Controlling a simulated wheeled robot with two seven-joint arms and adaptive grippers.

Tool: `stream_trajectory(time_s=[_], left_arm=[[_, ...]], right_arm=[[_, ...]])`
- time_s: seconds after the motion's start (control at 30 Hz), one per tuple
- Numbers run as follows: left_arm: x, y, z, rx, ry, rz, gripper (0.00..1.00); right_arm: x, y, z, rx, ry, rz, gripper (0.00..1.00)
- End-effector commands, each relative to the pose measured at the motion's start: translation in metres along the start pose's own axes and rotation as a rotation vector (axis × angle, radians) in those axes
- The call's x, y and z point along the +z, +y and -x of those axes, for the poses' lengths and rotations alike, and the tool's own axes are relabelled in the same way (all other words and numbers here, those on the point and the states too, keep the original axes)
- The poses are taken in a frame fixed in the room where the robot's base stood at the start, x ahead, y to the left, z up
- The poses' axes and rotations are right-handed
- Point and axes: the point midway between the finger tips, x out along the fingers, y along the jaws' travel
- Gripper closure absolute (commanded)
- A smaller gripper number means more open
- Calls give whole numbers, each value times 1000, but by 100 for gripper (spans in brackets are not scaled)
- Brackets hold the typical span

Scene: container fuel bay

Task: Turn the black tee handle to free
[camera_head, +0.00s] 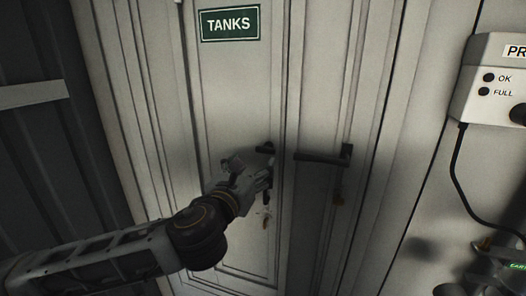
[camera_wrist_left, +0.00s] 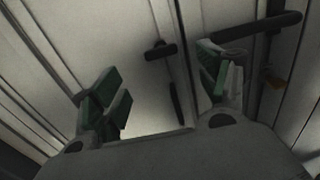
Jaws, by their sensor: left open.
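The black tee handle (camera_head: 265,148) is a short dark grip on the pale door, left of a longer black lever handle (camera_head: 322,157). In the left wrist view the tee handle (camera_wrist_left: 160,50) shows between and beyond the two fingers, tilted slightly. My left gripper (camera_head: 252,174) is open and empty, just below and left of the tee handle in the head view. In the left wrist view its green-padded fingers (camera_wrist_left: 165,82) are spread wide, and I see no contact with the tee handle. My right gripper is not in view.
The long lever handle (camera_wrist_left: 262,25) passes behind the right finger in the left wrist view. A green TANKS sign (camera_head: 230,23) is high on the door. A white box with OK and FULL lights (camera_head: 492,85) and a hanging cable is at right. Dark ribbed wall is at left.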

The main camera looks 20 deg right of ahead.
Motion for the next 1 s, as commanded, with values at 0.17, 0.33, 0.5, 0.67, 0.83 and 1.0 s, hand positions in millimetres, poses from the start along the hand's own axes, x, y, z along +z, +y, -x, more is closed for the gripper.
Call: stream_trajectory(time_s=[0.17, 0.33, 0.5, 0.67, 0.83, 1.0], left_arm=[[1, 0, -18, 0, 0, 0, 25], [1, -1, -34, -1, 0, -1, 25], [1, -1, -49, -1, 0, 0, 25], [0, -1, -64, 0, 1, 0, 25], [1, -1, -78, -1, 0, 0, 25], [0, 0, -87, -1, -1, 0, 25]], right_arm=[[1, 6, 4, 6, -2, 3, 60], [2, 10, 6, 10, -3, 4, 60], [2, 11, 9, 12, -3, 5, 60], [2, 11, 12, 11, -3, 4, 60], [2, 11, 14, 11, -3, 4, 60], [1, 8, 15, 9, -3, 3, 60]])
